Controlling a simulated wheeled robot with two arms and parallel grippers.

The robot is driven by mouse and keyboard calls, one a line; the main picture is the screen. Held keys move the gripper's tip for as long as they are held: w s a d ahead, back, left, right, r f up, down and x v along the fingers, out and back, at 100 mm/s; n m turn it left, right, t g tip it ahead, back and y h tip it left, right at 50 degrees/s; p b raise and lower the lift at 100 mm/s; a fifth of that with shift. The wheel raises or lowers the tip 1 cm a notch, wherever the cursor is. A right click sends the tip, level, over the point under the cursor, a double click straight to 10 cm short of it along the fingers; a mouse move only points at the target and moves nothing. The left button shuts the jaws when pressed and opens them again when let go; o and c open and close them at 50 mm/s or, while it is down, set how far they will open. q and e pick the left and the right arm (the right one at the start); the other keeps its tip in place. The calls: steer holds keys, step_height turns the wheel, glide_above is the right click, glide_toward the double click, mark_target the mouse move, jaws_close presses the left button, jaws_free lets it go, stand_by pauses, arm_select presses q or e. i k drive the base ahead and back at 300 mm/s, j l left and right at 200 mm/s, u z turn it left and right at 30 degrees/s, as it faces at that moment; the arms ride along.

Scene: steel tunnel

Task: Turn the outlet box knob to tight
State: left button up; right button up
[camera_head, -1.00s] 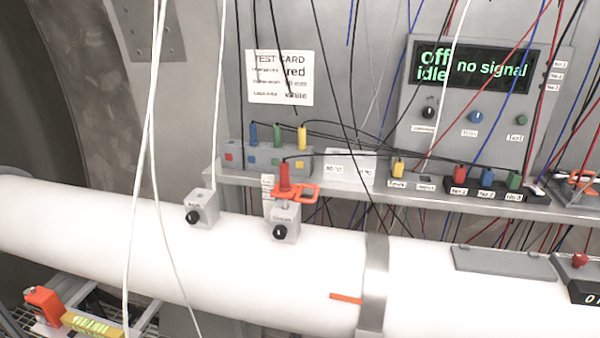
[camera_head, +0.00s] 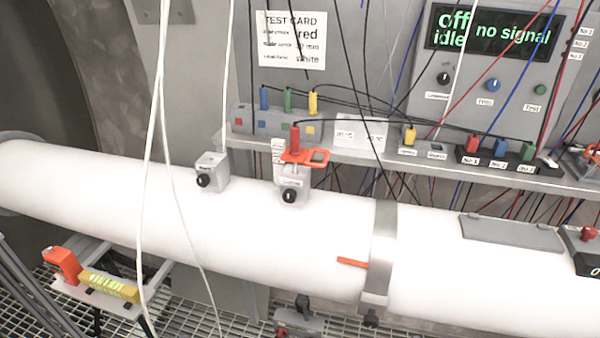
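Two small grey boxes sit on top of the white pipe (camera_head: 120,190), each with a black knob on its front. The left box (camera_head: 213,165) has its knob (camera_head: 203,181) at its lower left. The right box (camera_head: 297,181) has its knob (camera_head: 289,197) at the front, with a red plug (camera_head: 294,140) and an orange clip (camera_head: 305,157) on top. The box labels are too small to read surely, so I cannot tell which is the outlet box. The knobs' settings are unclear. Neither of my grippers is in view.
A shelf (camera_head: 400,162) behind the pipe carries plugs and sockets. A panel above has a screen (camera_head: 490,33) reading "off idle no signal". White cables (camera_head: 150,120) hang before the pipe at left. A metal clamp band (camera_head: 380,250) circles the pipe, with an orange mark (camera_head: 352,262) beside it.

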mark_target(290, 195)
steer(key=k+j+u, duration=0.2)
steer(key=j, duration=0.2)
steer(key=j+u, duration=0.15)
steer(key=j, duration=0.25)
steer(key=j+u, duration=0.2)
steer(key=j, duration=0.25)
steer(key=k, duration=0.05)
